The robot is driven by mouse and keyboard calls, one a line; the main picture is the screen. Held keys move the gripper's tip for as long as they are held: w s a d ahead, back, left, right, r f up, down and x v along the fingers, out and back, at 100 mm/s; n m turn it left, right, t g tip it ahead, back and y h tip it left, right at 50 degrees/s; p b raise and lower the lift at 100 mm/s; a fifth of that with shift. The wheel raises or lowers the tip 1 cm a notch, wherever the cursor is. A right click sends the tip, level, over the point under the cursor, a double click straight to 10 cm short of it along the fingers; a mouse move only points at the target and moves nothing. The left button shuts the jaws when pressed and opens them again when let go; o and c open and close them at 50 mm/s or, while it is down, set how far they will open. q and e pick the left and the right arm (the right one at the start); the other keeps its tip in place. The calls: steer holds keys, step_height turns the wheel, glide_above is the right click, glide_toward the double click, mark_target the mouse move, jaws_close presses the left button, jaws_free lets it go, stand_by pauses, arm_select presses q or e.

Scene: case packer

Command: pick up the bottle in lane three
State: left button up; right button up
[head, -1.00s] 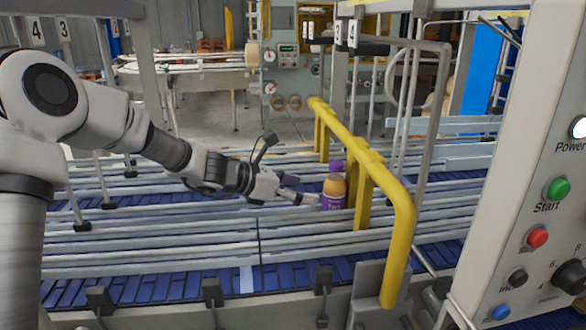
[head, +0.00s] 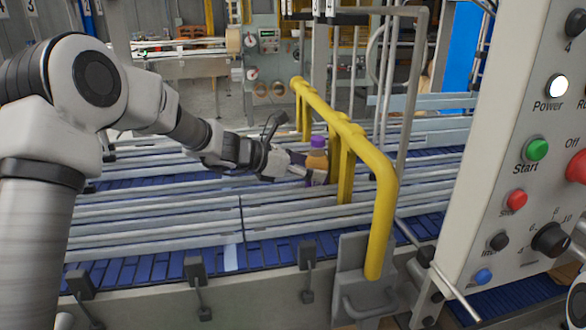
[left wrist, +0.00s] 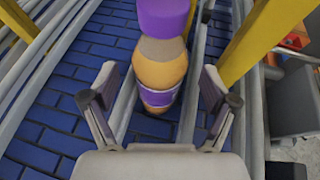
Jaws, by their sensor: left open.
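The bottle (head: 317,160) has a purple cap, an orange body and a purple label. It stands upright between the guide rails, just left of the yellow rail in the head view. My left gripper (head: 292,172) is beside the bottle. In the left wrist view the bottle (left wrist: 160,65) stands ahead of the open jaws (left wrist: 158,100), with its lower body between the fingertips. The fingers look apart from it on both sides. The bottle's base is hidden in the head view. My right gripper is not in view.
A yellow guard rail (head: 345,130) stands close behind and right of the bottle. Grey guide rails (head: 150,225) divide the blue conveyor (head: 150,270) into lanes. A control panel (head: 525,190) with buttons fills the right side. Grey posts (head: 386,80) rise beyond the guard rail.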

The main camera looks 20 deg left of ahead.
arm_select(q)
steer(key=shift+w+d+f, duration=0.25)
steer(key=shift+w+d, duration=0.1)
steer(key=shift+w, duration=0.15)
steer(key=shift+s, duration=0.1)
steer(key=shift+r, duration=0.1)
steer(key=shift+c, duration=0.3)
steer(key=c, duration=1.4)
steer(key=shift+a, duration=0.1)
